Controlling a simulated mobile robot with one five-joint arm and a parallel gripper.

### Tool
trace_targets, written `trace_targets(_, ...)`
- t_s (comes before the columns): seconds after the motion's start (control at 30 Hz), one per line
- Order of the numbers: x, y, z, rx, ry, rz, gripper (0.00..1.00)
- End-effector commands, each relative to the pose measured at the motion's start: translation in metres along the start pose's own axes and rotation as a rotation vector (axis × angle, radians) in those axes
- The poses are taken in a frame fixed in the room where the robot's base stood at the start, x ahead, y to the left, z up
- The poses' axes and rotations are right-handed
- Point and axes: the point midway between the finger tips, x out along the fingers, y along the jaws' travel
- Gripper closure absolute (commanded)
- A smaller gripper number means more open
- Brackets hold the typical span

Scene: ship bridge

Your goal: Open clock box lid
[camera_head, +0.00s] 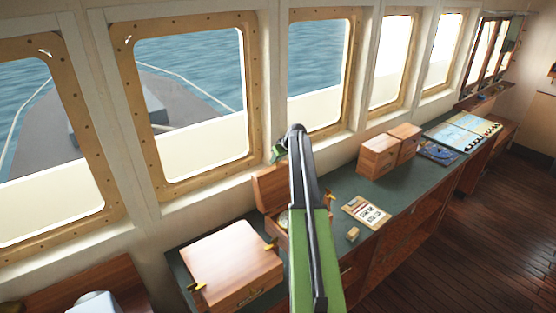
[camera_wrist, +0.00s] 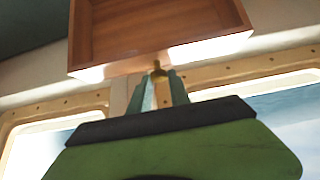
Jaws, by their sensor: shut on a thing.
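The clock box (camera_head: 285,238) is a wooden box on the green counter, largely hidden behind my arm. Its lid (camera_head: 268,188) stands raised at the back, showing its inner side. A round clock face (camera_head: 283,219) partly shows in the box. In the wrist view the hollow wooden lid (camera_wrist: 155,30) fills the top, with a small brass catch (camera_wrist: 158,69) on its edge. My gripper (camera_wrist: 163,78) has its two green fingers at this catch and is shut on it. In the head view my gripper (camera_head: 279,152) shows just above the lid, mostly hidden by my arm.
A closed wooden box (camera_head: 232,265) with brass catches stands left of the clock box. To the right lie a card (camera_head: 366,212), a small wooden block (camera_head: 352,234), two wooden boxes (camera_head: 378,158) and charts (camera_head: 463,133). Windows line the wall close behind.

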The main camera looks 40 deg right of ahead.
Motion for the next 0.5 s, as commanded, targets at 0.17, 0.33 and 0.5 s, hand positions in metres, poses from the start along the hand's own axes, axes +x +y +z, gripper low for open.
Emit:
trace_targets(0.17,0.0001,-0.0001,-0.0020,0.005,0.007,-0.005,1.00)
trace_targets(0.33,-0.0012,0.0041,0.0002,0.008,0.006,-0.002,0.56)
trace_targets(0.5,-0.0020,0.0066,0.0017,0.009,0.005,0.000,0.56)
